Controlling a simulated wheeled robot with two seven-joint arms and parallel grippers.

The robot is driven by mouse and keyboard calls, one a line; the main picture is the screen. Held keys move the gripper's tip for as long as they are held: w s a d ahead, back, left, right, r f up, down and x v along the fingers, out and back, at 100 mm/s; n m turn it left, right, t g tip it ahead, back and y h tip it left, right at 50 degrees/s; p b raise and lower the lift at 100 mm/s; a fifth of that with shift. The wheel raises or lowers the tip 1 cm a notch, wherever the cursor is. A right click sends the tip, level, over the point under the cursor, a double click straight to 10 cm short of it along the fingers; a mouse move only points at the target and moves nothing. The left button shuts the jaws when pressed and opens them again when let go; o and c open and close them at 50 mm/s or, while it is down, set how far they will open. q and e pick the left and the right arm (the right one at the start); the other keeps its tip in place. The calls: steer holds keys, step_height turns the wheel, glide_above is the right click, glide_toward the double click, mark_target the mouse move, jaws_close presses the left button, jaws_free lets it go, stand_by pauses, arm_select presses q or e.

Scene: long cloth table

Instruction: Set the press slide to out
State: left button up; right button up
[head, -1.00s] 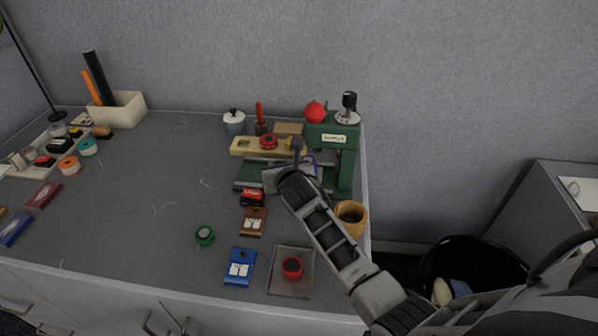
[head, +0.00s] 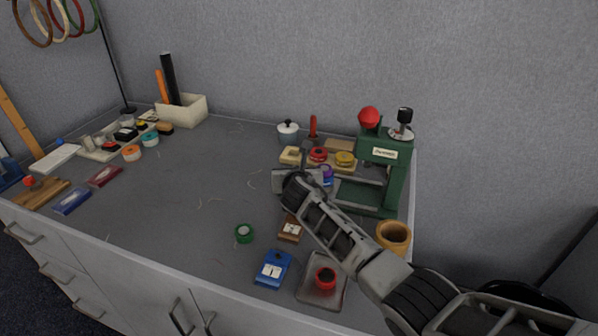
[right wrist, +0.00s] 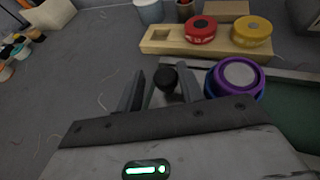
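The green press (head: 398,185) stands at the right end of the table. Its slide (right wrist: 286,112) sticks out to the left from under the press head, carrying a purple die (right wrist: 236,82); the die also shows in the head view (head: 326,174). In the head view my right gripper (head: 288,181) covers the knob and part of the slide. My left gripper is out of view.
A wooden rack with a red tin (head: 318,154) and yellow tin (head: 345,159) lies behind the slide. A brown box (head: 291,230), blue box (head: 271,269) and green roll (head: 244,233) lie in front. The table's middle is clear.

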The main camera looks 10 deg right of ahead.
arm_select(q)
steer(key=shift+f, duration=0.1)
